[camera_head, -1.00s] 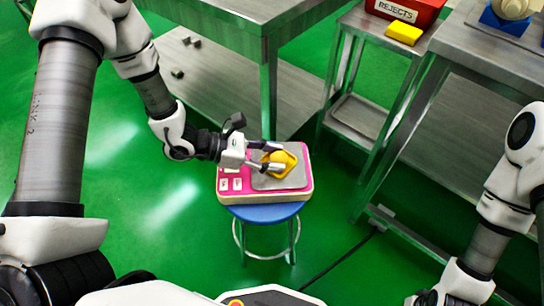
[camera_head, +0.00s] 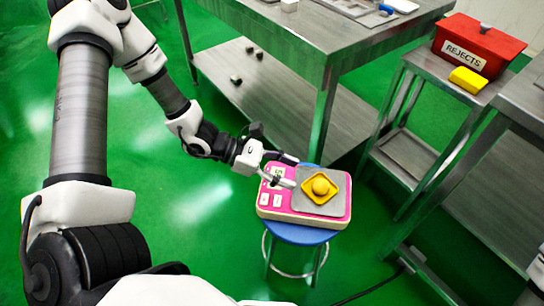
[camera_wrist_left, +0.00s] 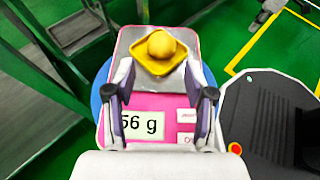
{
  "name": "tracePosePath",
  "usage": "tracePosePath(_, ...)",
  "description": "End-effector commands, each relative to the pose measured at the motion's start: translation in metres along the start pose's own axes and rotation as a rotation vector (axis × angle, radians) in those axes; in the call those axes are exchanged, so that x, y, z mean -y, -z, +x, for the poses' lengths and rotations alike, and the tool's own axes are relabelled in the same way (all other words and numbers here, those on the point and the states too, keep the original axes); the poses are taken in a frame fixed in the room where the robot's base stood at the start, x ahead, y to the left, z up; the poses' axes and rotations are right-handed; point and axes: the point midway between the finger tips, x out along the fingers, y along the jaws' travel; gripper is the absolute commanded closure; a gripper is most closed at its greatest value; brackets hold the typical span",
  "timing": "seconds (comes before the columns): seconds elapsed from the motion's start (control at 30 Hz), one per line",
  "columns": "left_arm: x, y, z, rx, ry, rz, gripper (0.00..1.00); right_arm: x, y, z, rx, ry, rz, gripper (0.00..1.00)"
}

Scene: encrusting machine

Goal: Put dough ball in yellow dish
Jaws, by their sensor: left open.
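The yellow dough ball (camera_head: 320,186) sits inside the yellow dish (camera_head: 309,199), near its middle. The dish rests on the grey plate of a pink scale (camera_head: 340,214). The ball (camera_wrist_left: 161,44) and dish (camera_wrist_left: 147,65) also show at the top of the left wrist view. My left gripper (camera_head: 292,170) is open and empty, beside the dish on its left. In the left wrist view its two fingers (camera_wrist_left: 166,84) stand apart over the scale, with nothing between them. My right gripper is not in view.
The scale stands on a blue stool (camera_head: 298,233); its display (camera_wrist_left: 141,123) reads "56 g". A steel table (camera_head: 300,45) is behind the stool. Green floor lies open left.

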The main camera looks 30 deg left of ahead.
Motion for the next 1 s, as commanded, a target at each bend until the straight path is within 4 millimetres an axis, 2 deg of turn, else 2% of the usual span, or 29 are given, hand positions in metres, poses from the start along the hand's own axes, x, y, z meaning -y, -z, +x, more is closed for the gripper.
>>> tracePosePath(0.03,-0.001,-0.006,-0.013,0.005,-0.007,-0.003,0.46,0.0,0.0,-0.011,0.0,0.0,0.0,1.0)
tracePosePath(0.1,-0.001,-0.007,-0.025,0.005,-0.006,-0.002,0.46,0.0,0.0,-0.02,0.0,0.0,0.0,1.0)
tracePosePath(0.3,0.0,-0.002,-0.043,0.0,-0.002,0.001,0.46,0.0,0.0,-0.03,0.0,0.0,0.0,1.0)
tracePosePath(1.0,0.0,0.0,-0.044,-0.001,-0.001,0.0,0.46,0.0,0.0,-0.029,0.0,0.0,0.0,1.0)
